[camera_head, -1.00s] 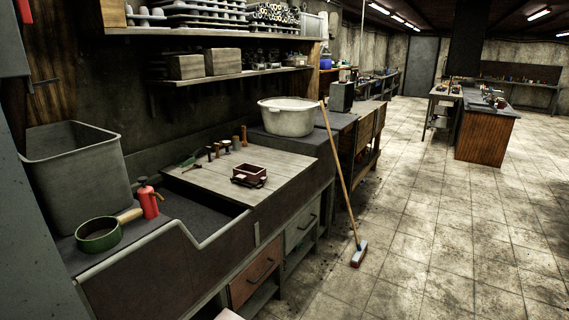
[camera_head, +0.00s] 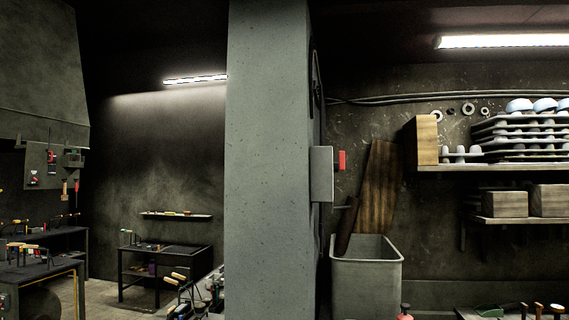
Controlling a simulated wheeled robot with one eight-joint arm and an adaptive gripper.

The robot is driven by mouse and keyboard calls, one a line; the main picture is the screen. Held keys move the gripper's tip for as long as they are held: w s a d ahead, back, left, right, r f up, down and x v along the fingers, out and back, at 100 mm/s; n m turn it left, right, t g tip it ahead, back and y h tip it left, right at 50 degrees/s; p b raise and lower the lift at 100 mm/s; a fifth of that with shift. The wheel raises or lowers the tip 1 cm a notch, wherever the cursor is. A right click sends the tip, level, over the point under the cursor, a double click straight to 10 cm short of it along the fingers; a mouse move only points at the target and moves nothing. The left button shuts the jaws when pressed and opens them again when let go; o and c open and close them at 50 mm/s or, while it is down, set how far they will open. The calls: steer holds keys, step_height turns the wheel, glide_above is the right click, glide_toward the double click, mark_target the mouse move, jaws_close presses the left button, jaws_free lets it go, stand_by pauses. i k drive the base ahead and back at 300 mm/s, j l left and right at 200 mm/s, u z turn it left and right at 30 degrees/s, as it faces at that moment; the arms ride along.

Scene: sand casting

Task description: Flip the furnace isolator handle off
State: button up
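A grey switch box (camera_head: 322,174) is mounted on the side of the grey pillar in the middle of the view. A small red handle or lever (camera_head: 341,160) sticks out from its right side. A second grey panel (camera_head: 47,165) with small red parts (camera_head: 52,156) hangs far off at the left, below a large hood. I cannot tell which one is the furnace isolator, nor read the position of either handle. My gripper is not in view.
The pillar (camera_head: 268,160) divides the view. Right of it are a grey bin (camera_head: 367,275), a leaning wooden board (camera_head: 380,195) and a loaded wall shelf (camera_head: 500,167). Left are dark benches (camera_head: 160,275) with tools. Some floor (camera_head: 103,293) shows at the lower left.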

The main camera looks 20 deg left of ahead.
mark_target(340, 165)
steer(key=i+l+u, duration=0.1)
steer(key=l+u, duration=0.7)
steer(key=l, duration=0.25)
steer(key=l+u, duration=0.4)
steer(key=l, duration=0.15)
